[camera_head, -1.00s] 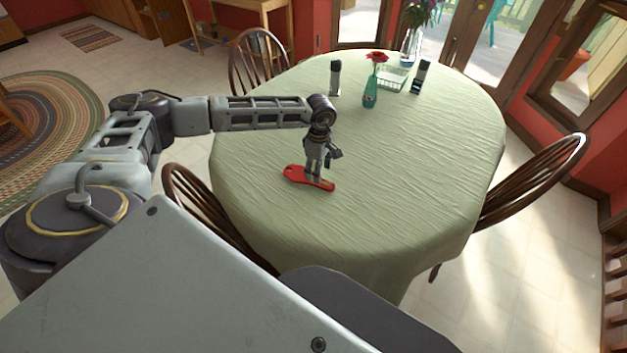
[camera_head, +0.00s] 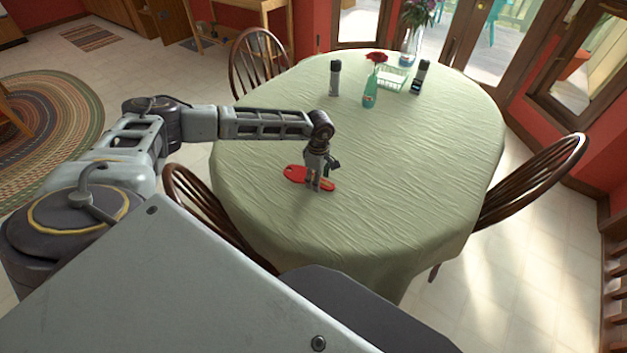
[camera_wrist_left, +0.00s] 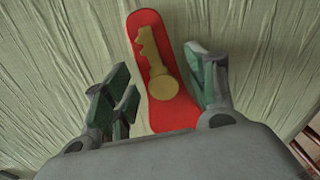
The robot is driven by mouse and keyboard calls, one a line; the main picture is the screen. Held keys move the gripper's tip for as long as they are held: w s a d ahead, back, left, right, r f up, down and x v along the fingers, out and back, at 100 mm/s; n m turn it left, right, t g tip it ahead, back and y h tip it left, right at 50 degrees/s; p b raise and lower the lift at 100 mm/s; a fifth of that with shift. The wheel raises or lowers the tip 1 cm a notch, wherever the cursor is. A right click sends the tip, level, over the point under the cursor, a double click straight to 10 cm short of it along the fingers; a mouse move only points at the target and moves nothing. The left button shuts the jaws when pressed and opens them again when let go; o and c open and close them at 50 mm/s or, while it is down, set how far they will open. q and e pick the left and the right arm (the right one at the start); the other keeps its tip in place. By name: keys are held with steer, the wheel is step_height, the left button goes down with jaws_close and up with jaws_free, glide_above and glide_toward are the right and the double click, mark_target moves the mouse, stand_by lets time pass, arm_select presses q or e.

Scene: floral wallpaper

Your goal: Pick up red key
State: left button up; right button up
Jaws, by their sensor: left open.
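The red key (camera_head: 296,173) lies flat on the green tablecloth, toward the near left part of the table. In the left wrist view it is a red, rounded, elongated piece (camera_wrist_left: 149,27) with a gold key shape on its face. My left gripper (camera_head: 314,187) points down over it and hides its middle. In the left wrist view my left gripper (camera_wrist_left: 165,88) is open, with its fingers on either side of the red key. I cannot tell whether the fingers touch it. My right gripper is not in view.
The oval table (camera_head: 420,170) is mostly clear around the key. Toward its back stand two dark-topped containers (camera_head: 335,78), (camera_head: 420,76), a teal bottle with a red flower (camera_head: 370,92), a small basket (camera_head: 392,80) and a flower vase (camera_head: 410,45). Wooden chairs (camera_head: 535,180) surround the table.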

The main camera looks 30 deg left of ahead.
arm_select(q)
steer(key=c, duration=1.1)
steer(key=shift+o, duration=0.2)
steer(key=shift+r, duration=0.1)
step_height(320, 180, up, 10)
stand_by(0.5)
